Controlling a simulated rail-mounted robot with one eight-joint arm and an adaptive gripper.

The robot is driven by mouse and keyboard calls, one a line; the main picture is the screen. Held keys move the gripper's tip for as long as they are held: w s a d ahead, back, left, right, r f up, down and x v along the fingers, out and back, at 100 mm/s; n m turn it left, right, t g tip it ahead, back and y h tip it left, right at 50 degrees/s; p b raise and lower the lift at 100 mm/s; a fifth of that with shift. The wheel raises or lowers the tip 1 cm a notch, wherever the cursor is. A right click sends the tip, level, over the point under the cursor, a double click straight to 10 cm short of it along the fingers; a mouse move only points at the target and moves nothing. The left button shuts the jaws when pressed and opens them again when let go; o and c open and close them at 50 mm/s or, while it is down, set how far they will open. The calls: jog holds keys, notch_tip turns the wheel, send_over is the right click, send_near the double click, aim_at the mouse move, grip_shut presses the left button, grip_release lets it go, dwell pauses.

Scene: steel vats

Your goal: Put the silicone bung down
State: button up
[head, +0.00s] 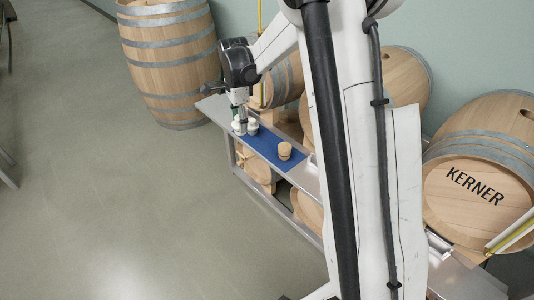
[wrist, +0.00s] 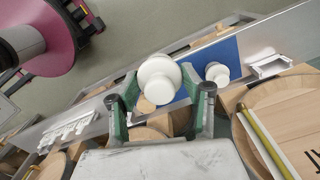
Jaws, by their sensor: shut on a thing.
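A white silicone bung (wrist: 158,80) with a round top is between the green fingers of my gripper (wrist: 160,92), which is shut on it. In the head view my gripper (head: 241,114) is over the far end of the blue mat (head: 262,143). The held bung (head: 238,126) shows just under the fingers there. I cannot tell whether its base touches the mat.
The mat lies on a narrow metal shelf (head: 214,106) with barrels under and behind it. A large upright barrel (head: 170,60) stands past the shelf's far end. Open floor lies left.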

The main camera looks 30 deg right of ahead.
jog(key=shift+w+d+f+m+b, duration=0.15)
jog(key=shift+d+f+m+b, duration=0.2)
jog(key=shift+f+m, duration=0.25)
jog(key=d+f+b, duration=0.1)
jog(key=d+f, duration=0.1)
jog(key=d, duration=0.1)
jog(key=w+d+f+b, duration=0.1)
jog(key=d+f, duration=0.1)
jog(key=d, duration=0.2)
jog(key=w+d+f+b, duration=0.1)
jog(key=d+f, duration=0.2)
jog(key=d, duration=0.1)
jog(key=shift+w, duration=0.25)
jog(key=shift+d+f+b, duration=0.1)
jog(key=shift+f+b, duration=0.6)
jog(key=shift+f, duration=1.35)
jog(key=shift+f, duration=0.2)
jog(key=o, duration=1.3)
jog(key=shift+r, duration=0.1)
